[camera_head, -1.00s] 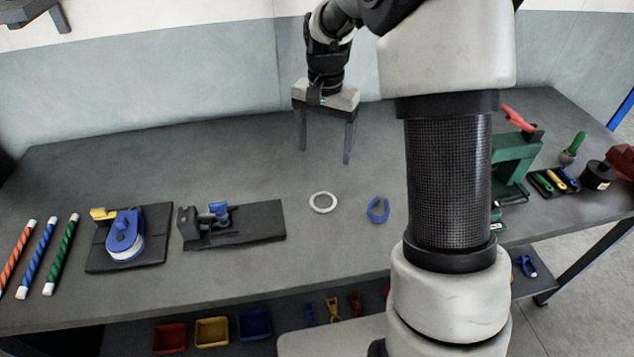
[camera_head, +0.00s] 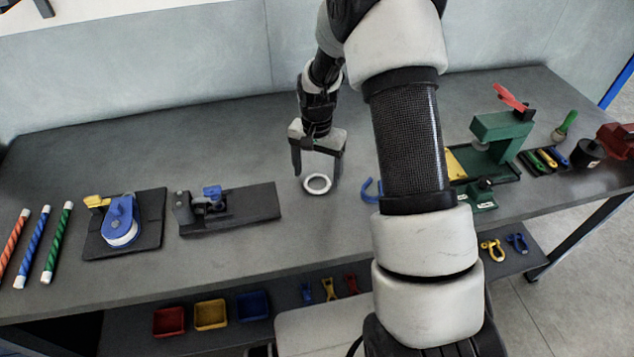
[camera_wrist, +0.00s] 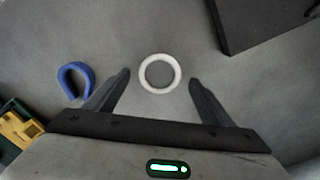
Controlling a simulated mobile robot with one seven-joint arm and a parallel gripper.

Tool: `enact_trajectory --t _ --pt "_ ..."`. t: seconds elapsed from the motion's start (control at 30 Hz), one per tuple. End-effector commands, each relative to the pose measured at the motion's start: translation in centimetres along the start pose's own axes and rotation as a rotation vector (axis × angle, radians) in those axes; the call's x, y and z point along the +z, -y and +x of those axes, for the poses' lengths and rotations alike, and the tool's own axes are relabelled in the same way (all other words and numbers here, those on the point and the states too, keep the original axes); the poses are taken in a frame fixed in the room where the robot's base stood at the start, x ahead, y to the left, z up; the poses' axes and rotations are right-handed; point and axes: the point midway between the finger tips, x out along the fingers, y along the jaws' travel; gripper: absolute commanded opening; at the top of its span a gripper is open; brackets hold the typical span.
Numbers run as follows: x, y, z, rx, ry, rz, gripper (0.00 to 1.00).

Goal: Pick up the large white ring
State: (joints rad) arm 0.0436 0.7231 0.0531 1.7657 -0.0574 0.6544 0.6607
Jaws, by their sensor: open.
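The large white ring (camera_head: 317,191) lies flat on the grey bench top. In the wrist view the white ring (camera_wrist: 160,57) shows whole, ahead of and roughly centred between the two fingertips. My gripper (camera_head: 316,174) is open and empty, with its fingers pointing down close to the ring. In the wrist view my gripper (camera_wrist: 159,76) has one finger on each side of the ring's near part, with a gap to each. I cannot tell how high the fingertips are above the bench.
A blue shackle-like piece (camera_head: 371,190) lies right of the ring, partly hidden by my arm. A black board with a blue clamp (camera_head: 250,203) lies to the left. A green device (camera_head: 500,135) stands at the right. The bench behind the ring is clear.

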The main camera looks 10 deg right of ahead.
Motion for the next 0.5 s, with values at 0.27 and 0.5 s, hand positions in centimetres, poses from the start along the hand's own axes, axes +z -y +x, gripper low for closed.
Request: enact_trajectory --t 0.27,0.5 --pt "0.01 0.01 1.59 0.000 -0.001 0.000 0.76" --pt "0.01 -0.01 1.56 0.000 -0.001 0.000 0.56"
